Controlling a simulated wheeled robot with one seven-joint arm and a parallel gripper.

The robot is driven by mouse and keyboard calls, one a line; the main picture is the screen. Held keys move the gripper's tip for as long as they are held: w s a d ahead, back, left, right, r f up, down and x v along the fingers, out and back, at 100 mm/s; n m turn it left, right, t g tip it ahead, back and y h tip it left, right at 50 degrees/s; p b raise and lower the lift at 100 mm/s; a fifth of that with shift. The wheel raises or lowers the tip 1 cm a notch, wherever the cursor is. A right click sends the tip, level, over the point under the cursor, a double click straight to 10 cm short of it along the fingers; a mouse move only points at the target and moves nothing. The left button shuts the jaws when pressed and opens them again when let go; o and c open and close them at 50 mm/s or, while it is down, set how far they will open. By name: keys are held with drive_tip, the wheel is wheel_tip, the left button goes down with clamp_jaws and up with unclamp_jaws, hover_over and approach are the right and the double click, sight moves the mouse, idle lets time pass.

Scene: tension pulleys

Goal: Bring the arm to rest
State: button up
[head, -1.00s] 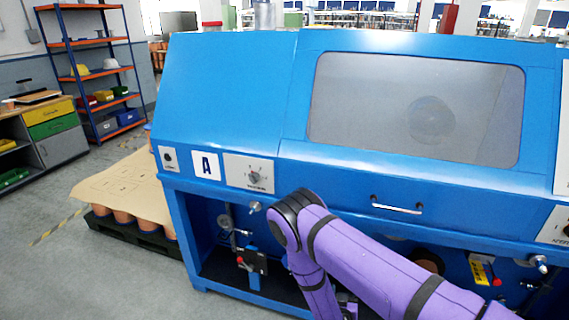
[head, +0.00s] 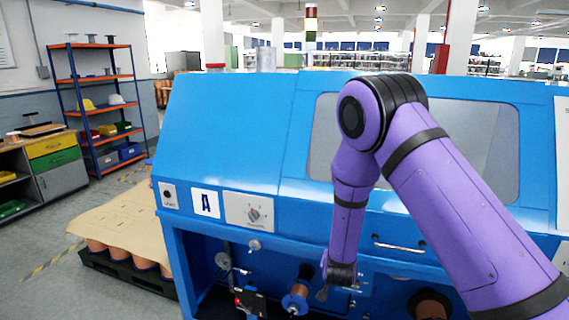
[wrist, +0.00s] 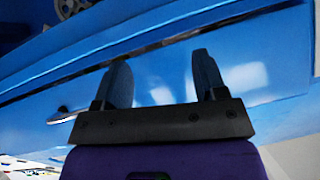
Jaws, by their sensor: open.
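My purple arm rises in front of the blue machine (head: 225,130) in the head view, with its elbow high over the machine's window and its forearm hanging down. My gripper (head: 328,290) is at the lower end, in front of the machine's lower bay, small and partly hidden there. In the wrist view my gripper (wrist: 165,85) has its two fingers wide apart with nothing between them. The machine's blue panel and its handle (wrist: 62,116) lie beyond the fingers.
A copper-coloured spool (head: 297,290) on a blue holder is close left of my gripper; another spool (head: 430,304) is to the right. A door handle (head: 398,246) juts out above. A pallet of spools (head: 125,235) stands at left, with open floor before it.

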drive_tip(key=s+d+r+n+g+y, duration=0.15)
drive_tip(key=s+r, duration=0.25)
drive_tip(key=r, duration=0.6)
drive_tip(key=s+d+r+g+y, duration=0.1)
drive_tip(key=s+d+r, duration=0.15)
drive_tip(key=r, duration=0.65)
drive_tip(key=s+d+r+n+g+y, duration=0.15)
drive_tip(key=s+r, duration=0.25)
drive_tip(key=r, duration=0.6)
drive_tip(key=s+d+r, duration=0.2)
drive_tip(key=s+r, duration=0.1)
drive_tip(key=s, duration=0.6)
drive_tip(key=s+d+r+n+g+h, duration=0.1)
drive_tip(key=s+d+r, duration=0.2)
drive_tip(key=s, duration=0.7)
drive_tip(key=s+d+r, duration=0.3)
drive_tip(key=s+r, duration=0.1)
drive_tip(key=s, duration=0.6)
drive_tip(key=shift+d+r+n+g+h, duration=0.25)
drive_tip(key=shift+n+g+h, duration=0.05)
drive_tip(key=shift+g, duration=0.1)
